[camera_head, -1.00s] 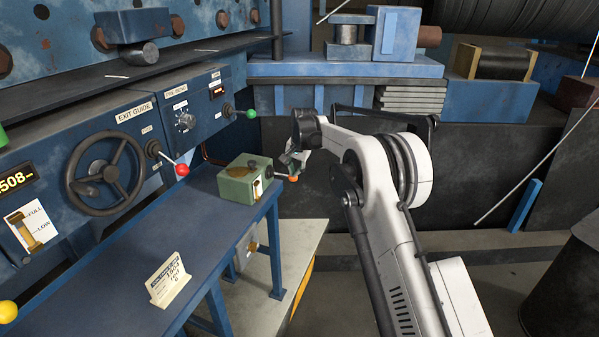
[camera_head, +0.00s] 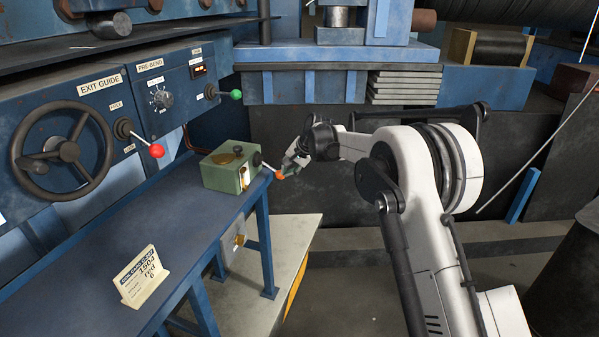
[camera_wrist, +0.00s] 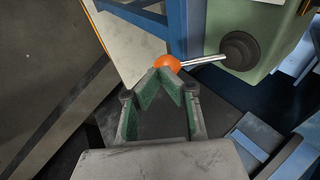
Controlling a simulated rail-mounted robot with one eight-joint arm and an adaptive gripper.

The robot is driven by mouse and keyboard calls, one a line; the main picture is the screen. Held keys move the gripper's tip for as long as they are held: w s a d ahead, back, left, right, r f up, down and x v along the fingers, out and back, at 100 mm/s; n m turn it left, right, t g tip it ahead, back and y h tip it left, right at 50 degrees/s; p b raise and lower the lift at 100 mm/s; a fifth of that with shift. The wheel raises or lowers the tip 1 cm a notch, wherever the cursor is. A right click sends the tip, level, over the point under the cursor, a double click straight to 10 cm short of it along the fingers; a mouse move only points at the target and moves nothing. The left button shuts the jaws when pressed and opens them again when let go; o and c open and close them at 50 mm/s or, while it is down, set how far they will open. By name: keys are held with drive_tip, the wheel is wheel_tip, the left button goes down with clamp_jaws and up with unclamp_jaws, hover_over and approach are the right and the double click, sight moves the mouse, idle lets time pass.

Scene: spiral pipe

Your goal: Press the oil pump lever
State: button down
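The oil pump is a green box (camera_head: 227,168) on the right end of the blue bench. Its lever (camera_head: 268,168) sticks out to the right and ends in an orange knob (camera_head: 279,174). In the wrist view the lever's metal rod (camera_wrist: 202,62) runs from a dark round hub to the orange knob (camera_wrist: 167,63). My gripper (camera_head: 288,166) is at the knob, coming from the right. In the wrist view my gripper (camera_wrist: 164,72) has its green-padded fingers angled together, tips close to each other at the knob. I cannot tell whether the tips touch the knob.
The blue bench (camera_head: 190,215) carries a white card stand (camera_head: 139,277). Behind it is a control panel with a handwheel (camera_head: 62,150), a red-knobbed lever (camera_head: 153,149) and a green-knobbed lever (camera_head: 235,95). A pale platform (camera_head: 262,310) lies low beside the bench.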

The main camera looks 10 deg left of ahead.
drive_tip(key=shift+s+a+f+b, duration=0.1)
drive_tip(key=shift+a+f+b, duration=0.05)
drive_tip(key=shift+f+b, duration=0.25)
drive_tip(key=shift+f, duration=0.1)
idle(0.3)
drive_tip(key=d+f+v, duration=0.1)
drive_tip(key=d+v, duration=0.1)
drive_tip(key=v, duration=1.2)
drive_tip(key=shift+f, duration=0.25)
drive_tip(key=shift+s, duration=0.1)
